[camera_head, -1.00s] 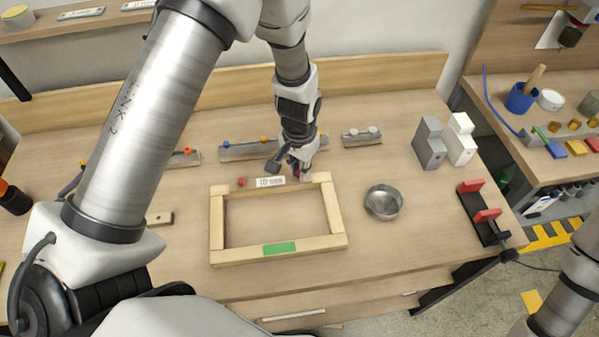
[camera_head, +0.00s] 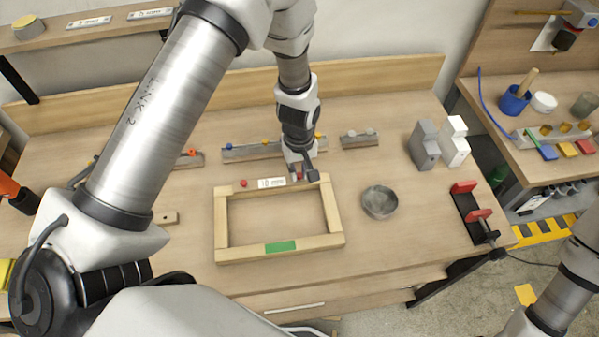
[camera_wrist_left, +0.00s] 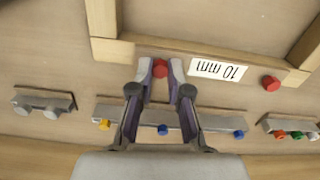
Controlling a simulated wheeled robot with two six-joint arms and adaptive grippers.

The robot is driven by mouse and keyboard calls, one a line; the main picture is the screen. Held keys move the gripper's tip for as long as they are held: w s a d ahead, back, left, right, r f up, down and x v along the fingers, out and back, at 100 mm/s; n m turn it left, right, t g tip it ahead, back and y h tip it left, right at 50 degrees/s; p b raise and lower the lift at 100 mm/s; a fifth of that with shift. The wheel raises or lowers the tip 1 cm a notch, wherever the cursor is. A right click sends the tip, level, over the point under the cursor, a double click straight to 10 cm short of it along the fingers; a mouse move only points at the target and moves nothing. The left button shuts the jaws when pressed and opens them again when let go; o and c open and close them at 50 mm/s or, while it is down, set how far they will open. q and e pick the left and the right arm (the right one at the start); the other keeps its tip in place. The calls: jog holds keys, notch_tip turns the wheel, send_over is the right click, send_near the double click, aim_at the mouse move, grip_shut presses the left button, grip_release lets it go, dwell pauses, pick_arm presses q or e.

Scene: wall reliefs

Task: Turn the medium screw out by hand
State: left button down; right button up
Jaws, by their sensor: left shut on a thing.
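My left gripper (camera_head: 305,176) is at the back right corner of the wooden frame (camera_head: 221,230), pointing down. In the left wrist view its fingers (camera_wrist_left: 160,70) are shut on a red screw head (camera_wrist_left: 160,68). That screw stands in the back bar of the frame, at one end of the white "10 mm" label (camera_head: 271,183). A second red screw (camera_head: 244,183) stands at the label's other end, apart from the gripper; it also shows in the left wrist view (camera_wrist_left: 271,83). The screw's shaft is hidden. My right gripper is out of view.
Behind the frame are rails with coloured knobs (camera_head: 246,152) and grey knobs (camera_head: 360,139). A metal bowl (camera_head: 380,202) stands right of the frame. Grey and white blocks (camera_head: 424,145) and a red-jawed black fixture (camera_head: 468,212) are farther right.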

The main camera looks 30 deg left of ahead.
pick_arm(q)
jog(key=c, duration=1.3)
grip_release()
jog(key=shift+c, duration=0.2)
